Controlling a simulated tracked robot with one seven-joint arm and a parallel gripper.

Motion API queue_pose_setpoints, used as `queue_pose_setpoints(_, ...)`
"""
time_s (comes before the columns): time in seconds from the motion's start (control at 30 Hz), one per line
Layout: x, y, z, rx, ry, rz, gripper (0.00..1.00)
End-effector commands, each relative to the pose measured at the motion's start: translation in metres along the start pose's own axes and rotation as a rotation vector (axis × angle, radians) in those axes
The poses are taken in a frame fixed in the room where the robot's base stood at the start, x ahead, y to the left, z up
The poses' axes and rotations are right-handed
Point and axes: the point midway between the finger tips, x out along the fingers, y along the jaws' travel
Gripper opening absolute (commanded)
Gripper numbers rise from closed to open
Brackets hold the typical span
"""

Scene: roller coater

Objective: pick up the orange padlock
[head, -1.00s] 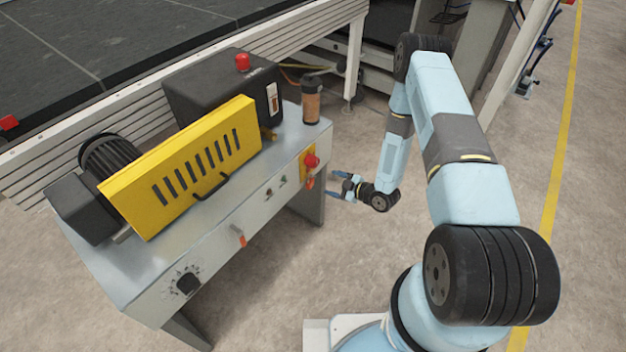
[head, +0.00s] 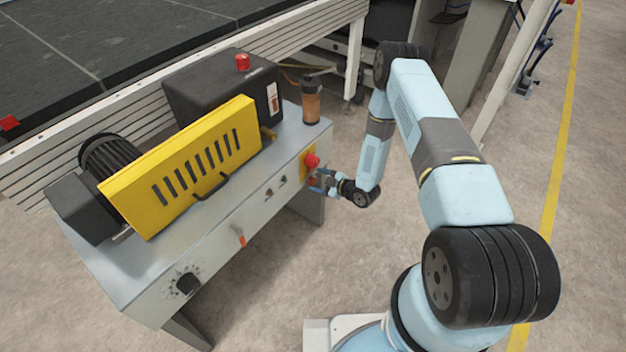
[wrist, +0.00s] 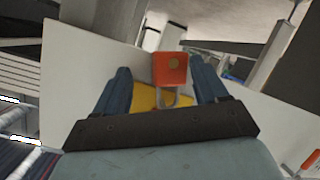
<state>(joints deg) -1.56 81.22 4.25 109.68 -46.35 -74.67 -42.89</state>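The orange padlock (wrist: 170,68) hangs by its grey shackle in front of the yellow plate (wrist: 150,98) in the wrist view. My gripper (wrist: 161,66) is open, with one dark blue finger on each side of the padlock and a visible gap on both sides. In the head view my gripper (head: 318,180) is at the right end of the machine's front panel, just below the red knob (head: 311,160). There the fingers mostly hide the padlock. Whether the fingertips reach past the padlock body in depth is hard to tell.
The grey machine cabinet (head: 150,285) carries a yellow slotted guard (head: 185,165) and a brown bottle (head: 311,103) on top. An orange-handled switch (head: 240,238) and a black dial (head: 188,284) stick out of its front. The floor in front is clear.

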Motion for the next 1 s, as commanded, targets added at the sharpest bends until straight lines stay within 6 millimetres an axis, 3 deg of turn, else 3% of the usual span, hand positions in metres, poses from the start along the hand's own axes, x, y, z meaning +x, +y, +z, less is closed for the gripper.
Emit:
queue_pose_setpoints(0.07,-0.0001,0.0001,-0.0001,0.0,0.0,0.0,0.66)
queue_pose_setpoints(0.67,0.0003,0.0005,-0.0008,-0.001,0.002,0.001,0.08)
queue_pose_setpoints(0.87,0.0001,0.0011,-0.0017,-0.001,0.002,0.001,0.08)
queue_pose_setpoints(0.9,-0.0002,0.0018,-0.0029,-0.001,0.002,0.001,0.01)
queue_pose_setpoints(1.0,-0.0023,0.0058,-0.0091,-0.001,0.003,0.001,0.0)
